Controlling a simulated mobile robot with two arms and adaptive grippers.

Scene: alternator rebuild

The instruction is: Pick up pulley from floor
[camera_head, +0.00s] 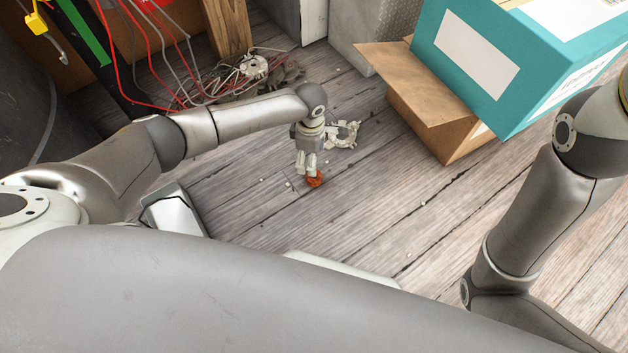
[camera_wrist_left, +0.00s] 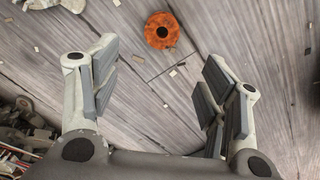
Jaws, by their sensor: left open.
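The pulley is a small orange-brown ring with a dark centre hole. It lies on the grey plank floor, seen in the head view (camera_head: 315,179) just below my left gripper (camera_head: 307,165). In the left wrist view the pulley (camera_wrist_left: 161,31) is at the top, a little beyond the fingertips. My left gripper (camera_wrist_left: 160,75) is open there, its two padded fingers apart with bare floor between them. The pulley is not between the pads. My right arm shows at the right of the head view, but its gripper is out of view.
A pale metal part (camera_head: 343,133) lies on the floor behind the left gripper. Tangled wires with a metal part (camera_head: 254,66) lie further back. A cardboard box (camera_head: 432,118) and a teal box (camera_head: 480,55) stand at the right. Small pale chips are scattered; the middle floor is mostly clear.

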